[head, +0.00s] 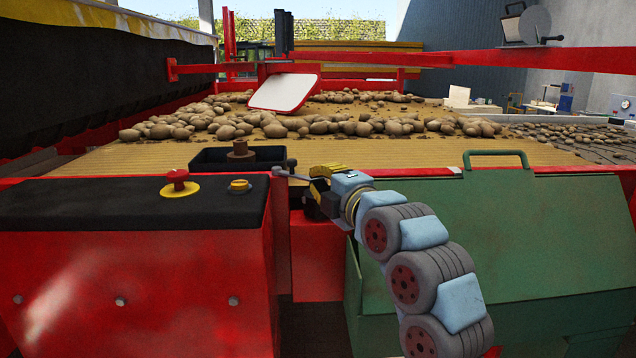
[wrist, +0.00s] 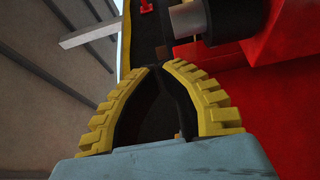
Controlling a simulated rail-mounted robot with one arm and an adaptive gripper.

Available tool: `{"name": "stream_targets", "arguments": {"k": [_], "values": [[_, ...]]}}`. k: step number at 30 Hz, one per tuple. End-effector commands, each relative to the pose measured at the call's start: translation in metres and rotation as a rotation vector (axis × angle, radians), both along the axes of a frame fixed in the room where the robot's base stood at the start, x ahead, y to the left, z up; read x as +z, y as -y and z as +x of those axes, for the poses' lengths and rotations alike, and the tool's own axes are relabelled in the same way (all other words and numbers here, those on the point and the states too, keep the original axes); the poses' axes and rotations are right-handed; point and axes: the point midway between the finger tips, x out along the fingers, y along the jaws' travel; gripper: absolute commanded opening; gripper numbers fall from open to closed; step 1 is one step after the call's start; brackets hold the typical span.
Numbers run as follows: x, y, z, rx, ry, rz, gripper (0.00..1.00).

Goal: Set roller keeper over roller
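My gripper (wrist: 157,67) has two yellow ribbed fingers with black inner faces. In the wrist view their tips come together, and I see nothing clearly held between them. In the head view my gripper (head: 318,190) is by the gap between the red cabinet and the green cover, at the belt's near edge. A grey cylinder (wrist: 192,18), which looks like the roller, lies just beyond the fingertips to the upper right. A thin grey bar (head: 293,177) with a rounded end lies left of the gripper; it may be the keeper. I cannot tell whether they touch.
The red cabinet (head: 140,270) with a red knob (head: 178,180) and yellow button stands left. A black tray (head: 215,158) sits behind it. The green cover (head: 480,240) with a handle is at right. Potatoes (head: 360,126) lie on the belt behind. A red wall (wrist: 280,110) is close right of the fingers.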

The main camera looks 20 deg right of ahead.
Motion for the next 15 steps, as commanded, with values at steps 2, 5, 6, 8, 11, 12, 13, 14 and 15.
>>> {"name": "stream_targets", "arguments": {"k": [2,5,6,8,11,12,13,14,15], "values": [[-0.0006,0.0012,0.0005,0.0,0.0,0.0,0.0],[-0.0005,0.0025,0.0012,0.0,0.0,0.0,0.0],[-0.0006,0.0029,0.0016,0.0,0.0,0.0,0.0],[-0.0005,0.0038,0.002,0.0,0.0,0.0,0.0],[-0.0004,0.0054,0.0029,-0.001,0.0,0.0,0.0],[-0.0005,0.006,0.0034,-0.001,0.0,0.0,0.0],[-0.0005,0.0065,0.0037,-0.001,0.0,0.0,0.0],[-0.0005,0.007,0.004,-0.001,0.0,0.001,0.0],[-0.0006,0.0077,0.0045,-0.001,0.0,0.001,0.0]]}}
